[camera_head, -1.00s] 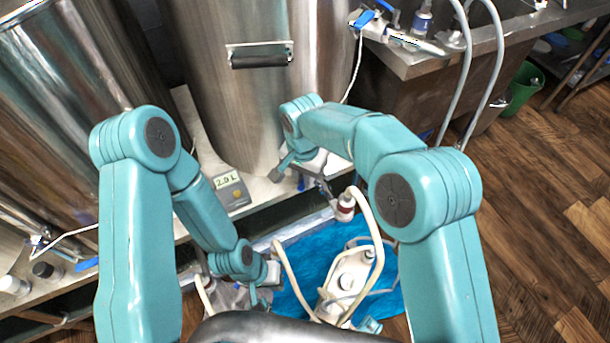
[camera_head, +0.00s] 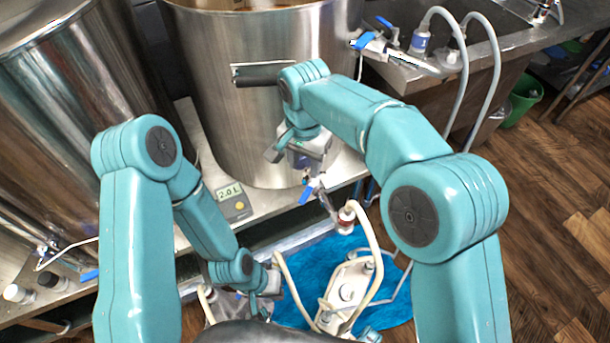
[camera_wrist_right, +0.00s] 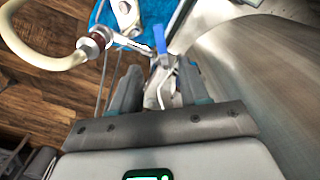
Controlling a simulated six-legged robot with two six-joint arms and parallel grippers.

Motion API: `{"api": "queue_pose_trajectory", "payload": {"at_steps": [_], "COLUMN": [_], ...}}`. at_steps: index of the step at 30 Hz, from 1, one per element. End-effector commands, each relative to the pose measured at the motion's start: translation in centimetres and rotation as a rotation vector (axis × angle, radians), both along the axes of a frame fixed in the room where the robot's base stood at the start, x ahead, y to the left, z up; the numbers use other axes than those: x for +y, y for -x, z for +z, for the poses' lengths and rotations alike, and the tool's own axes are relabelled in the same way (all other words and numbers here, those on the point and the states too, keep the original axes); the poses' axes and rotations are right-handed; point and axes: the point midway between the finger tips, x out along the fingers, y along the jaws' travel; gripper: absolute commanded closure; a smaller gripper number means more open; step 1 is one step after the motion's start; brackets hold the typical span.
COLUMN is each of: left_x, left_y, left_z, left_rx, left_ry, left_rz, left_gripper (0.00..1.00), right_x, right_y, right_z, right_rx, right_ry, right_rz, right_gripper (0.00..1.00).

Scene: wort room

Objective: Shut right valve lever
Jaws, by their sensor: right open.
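A blue valve lever (camera_head: 309,191) stands on a metal valve low at the front of the middle steel kettle (camera_head: 225,130). The lever also shows in the right wrist view (camera_wrist_right: 160,38), just beyond my fingers. A pale hose with a red-and-white fitting (camera_head: 346,216) runs from this valve. My right gripper (camera_head: 290,152) is just above the valve in the head view; its fingers (camera_wrist_right: 157,90) are apart, with valve metal seen between them. My left gripper (camera_head: 264,296) is low near the pump, its fingers partly hidden; I cannot tell its opening.
A white pump (camera_head: 346,290) with hoses sits on a blue mat (camera_head: 312,255). Another blue-levered valve (camera_head: 365,41) is by the sink.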

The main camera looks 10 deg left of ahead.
Motion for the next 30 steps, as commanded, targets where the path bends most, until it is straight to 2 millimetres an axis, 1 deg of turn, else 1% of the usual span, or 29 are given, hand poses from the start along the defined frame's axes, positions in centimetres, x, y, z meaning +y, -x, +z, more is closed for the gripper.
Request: {"api": "queue_pose_trajectory", "payload": {"at_steps": [1,3,6,9,12,20,30], "left_x": [0.0,0.0,0.0,0.0,0.0,0.0,0.0], "left_y": [0.0,0.0,0.0,0.0,0.0,0.0,0.0], "left_z": [0.6,0.8,1.1,1.3,1.3,1.2,1.2], "left_rx": [0.000,0.000,0.000,0.000,0.000,0.000,0.000], "left_ry": [0.000,0.000,0.000,0.000,0.000,0.000,0.000], "left_rz": [0.000,0.000,0.000,0.000,0.000,0.000,0.000], "left_gripper": [1.00,1.00,1.00,1.00,1.00,1.00,1.00], "right_x": [0.0,0.0,0.0,0.0,0.0,0.0,-0.3], "right_y": [-0.1,-0.1,-0.1,0.0,0.0,0.0,0.0], "right_z": [1.5,2.8,4.2,4.9,5.2,5.2,4.5], "right_rx": [-0.003,-0.002,-0.002,-0.001,-0.001,0.000,0.004], "right_ry": [-0.002,-0.001,0.000,0.000,0.000,0.001,-0.004], "right_rz": [0.000,0.000,0.000,0.001,0.000,0.000,0.006], "right_gripper": [0.55,0.55,0.55,0.55,0.55,0.55,0.55]}}
